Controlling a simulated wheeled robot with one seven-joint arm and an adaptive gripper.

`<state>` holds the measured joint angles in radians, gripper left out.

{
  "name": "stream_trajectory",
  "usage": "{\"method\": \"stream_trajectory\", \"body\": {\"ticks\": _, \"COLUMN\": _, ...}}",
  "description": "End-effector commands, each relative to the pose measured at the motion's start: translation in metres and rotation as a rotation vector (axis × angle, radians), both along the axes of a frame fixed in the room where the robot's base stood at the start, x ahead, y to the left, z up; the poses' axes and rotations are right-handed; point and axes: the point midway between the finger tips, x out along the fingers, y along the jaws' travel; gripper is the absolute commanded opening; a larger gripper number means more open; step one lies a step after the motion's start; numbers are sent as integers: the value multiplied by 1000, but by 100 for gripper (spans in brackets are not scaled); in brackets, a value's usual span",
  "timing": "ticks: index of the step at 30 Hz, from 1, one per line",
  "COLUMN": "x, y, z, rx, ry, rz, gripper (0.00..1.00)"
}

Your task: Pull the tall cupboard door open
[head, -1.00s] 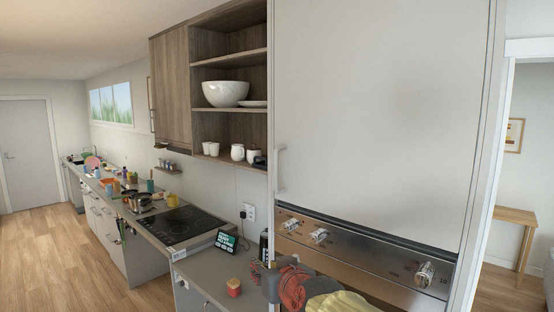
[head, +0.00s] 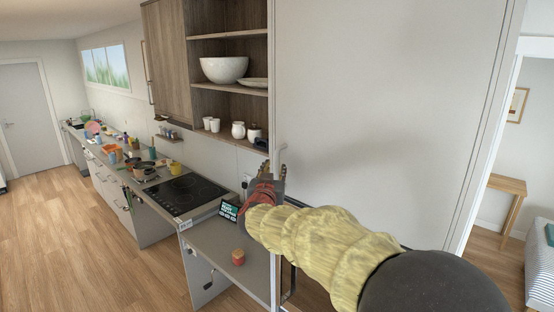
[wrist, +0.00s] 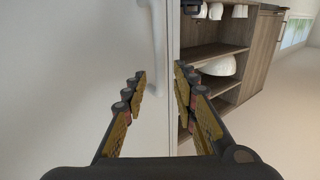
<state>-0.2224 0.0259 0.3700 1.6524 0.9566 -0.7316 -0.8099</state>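The tall cupboard door (head: 390,90) is a large plain pale panel on the right of the head view. It looks closed. It also fills the left of the upside-down wrist view (wrist: 70,70). Its pale vertical bar handle (wrist: 158,45) is by the door's edge beside the open shelves. My gripper (head: 281,172) is raised at the handle's height, and my arm hides much of the door's lower part. In the wrist view my gripper (wrist: 160,76) is open, and the handle's end appears between the two fingers. I cannot tell whether either finger touches it.
Open wooden shelves (head: 229,86) with a white bowl (head: 224,69) and cups adjoin the door on the left. Below are a grey counter (head: 215,240) with a small red-topped jar (head: 238,257) and a black hob (head: 186,194). Wooden floor is free at the left.

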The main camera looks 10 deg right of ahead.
Motion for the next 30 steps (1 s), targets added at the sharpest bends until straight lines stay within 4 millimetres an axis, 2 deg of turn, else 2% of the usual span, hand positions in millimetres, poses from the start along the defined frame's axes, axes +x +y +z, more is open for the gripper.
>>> {"method": "stream_trajectory", "body": {"ticks": 6, "x": 33, "y": -13, "z": 1, "rx": -1, "ry": 1, "rz": -1, "gripper": 28}}
{"method": "stream_trajectory", "body": {"ticks": 12, "x": 50, "y": -18, "z": 2, "rx": 0, "ry": -1, "rz": 2, "gripper": 28}}
{"method": "stream_trajectory", "body": {"ticks": 22, "x": 53, "y": -19, "z": 1, "rx": 0, "ry": 0, "rz": 3, "gripper": 28}}
{"method": "stream_trajectory", "body": {"ticks": 30, "x": 53, "y": -19, "z": 1, "rx": 0, "ry": 0, "rz": 3, "gripper": 13}}
